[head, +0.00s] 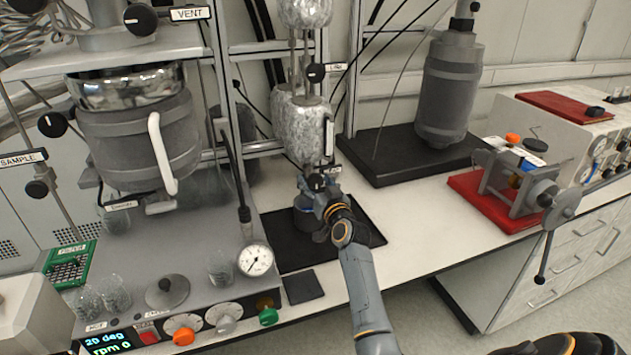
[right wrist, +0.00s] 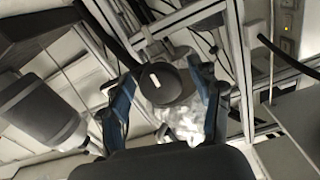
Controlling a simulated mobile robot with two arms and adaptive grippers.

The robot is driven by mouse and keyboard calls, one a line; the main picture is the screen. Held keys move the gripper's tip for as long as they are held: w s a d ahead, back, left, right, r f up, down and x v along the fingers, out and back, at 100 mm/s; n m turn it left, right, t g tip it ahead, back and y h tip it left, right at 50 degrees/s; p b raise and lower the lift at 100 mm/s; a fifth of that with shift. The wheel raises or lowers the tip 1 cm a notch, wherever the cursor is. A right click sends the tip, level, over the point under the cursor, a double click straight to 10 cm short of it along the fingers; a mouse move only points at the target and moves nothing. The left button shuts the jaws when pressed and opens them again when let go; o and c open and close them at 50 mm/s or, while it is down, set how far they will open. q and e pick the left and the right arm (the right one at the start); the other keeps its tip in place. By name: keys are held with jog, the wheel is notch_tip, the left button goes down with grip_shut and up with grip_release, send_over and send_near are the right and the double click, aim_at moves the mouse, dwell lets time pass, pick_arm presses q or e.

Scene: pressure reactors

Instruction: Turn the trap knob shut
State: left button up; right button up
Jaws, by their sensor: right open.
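The trap knob (head: 317,182) is a black round knob below the foil-wrapped vessel, next to a small white label too small to read for sure. In the right wrist view, a black knob (right wrist: 166,85) with a white mark lies between my fingers. My right gripper (head: 318,197) is at this knob in the head view, its arm coming up from below. In the right wrist view its two blue fingers (right wrist: 165,100) are open, one on each side of the knob. I cannot tell whether they touch it. My left gripper is not in view.
Another black knob (head: 316,73) sits higher on the frame, above the foil-wrapped vessel (head: 300,130). A pressure gauge (head: 256,260) and a grey reactor (head: 140,140) stand left. A black tray (head: 362,160) and a red-based vise (head: 520,185) are right.

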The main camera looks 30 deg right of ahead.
jog(key=c, duration=1.2)
jog(key=m+p, duration=0.1)
jog(key=m, duration=0.3)
jog(key=shift+r+m, duration=0.1)
jog(key=shift+m, duration=0.3)
jog(key=m+p, duration=0.1)
jog(key=m, duration=0.3)
jog(key=shift+m, duration=0.3)
jog(key=m+p, duration=0.1)
jog(key=m, duration=0.3)
jog(key=shift+m+p, duration=0.5)
jog(key=shift+m, duration=1.8)
